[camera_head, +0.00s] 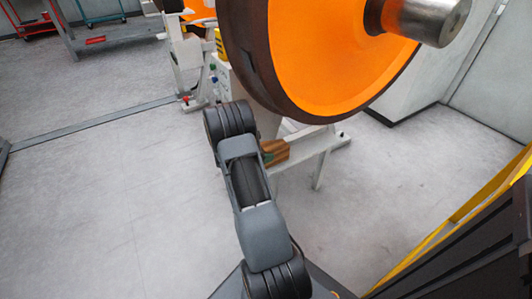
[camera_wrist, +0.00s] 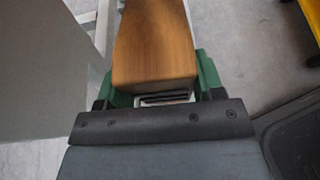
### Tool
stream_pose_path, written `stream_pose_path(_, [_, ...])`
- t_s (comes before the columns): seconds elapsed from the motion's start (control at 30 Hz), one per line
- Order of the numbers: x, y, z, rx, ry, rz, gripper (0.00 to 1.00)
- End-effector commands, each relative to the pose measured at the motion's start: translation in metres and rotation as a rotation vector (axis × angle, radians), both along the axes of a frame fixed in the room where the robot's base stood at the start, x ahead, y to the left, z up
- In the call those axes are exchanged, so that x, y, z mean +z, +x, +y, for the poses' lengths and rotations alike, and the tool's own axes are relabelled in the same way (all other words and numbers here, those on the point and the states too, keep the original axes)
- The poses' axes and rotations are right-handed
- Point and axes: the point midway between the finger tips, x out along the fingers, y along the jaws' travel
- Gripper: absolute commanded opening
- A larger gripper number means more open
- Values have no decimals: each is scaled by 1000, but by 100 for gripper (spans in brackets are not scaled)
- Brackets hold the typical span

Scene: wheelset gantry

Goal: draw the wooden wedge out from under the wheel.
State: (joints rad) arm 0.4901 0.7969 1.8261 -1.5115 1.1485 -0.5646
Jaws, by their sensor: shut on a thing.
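The wooden wedge (camera_wrist: 155,45) is brown with visible grain and fills the top middle of the wrist view. My gripper (camera_wrist: 155,90) has its green fingers on either side of the wedge's near end and is shut on it. In the head view the wedge (camera_head: 274,151) shows as a small brown block beside my gripper, below the wheel. The wheel (camera_head: 325,55) is orange with a dark brown rim and stands above the wedge. My arm hides part of the wedge, and I cannot tell whether the wedge touches the wheel.
A white stand (camera_head: 322,150) is under and beside the wheel. A steel axle end (camera_head: 435,18) sticks out at the upper right. A yellow rail (camera_head: 465,215) and dark panels lie at the right. The grey floor (camera_head: 90,210) at left is clear.

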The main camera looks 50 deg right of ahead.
Motion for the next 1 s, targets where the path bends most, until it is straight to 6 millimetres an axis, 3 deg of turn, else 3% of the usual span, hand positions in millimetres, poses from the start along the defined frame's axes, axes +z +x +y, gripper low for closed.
stream_pose_path(1.0, [32, 14, 42, 0, -1, -1, 23])
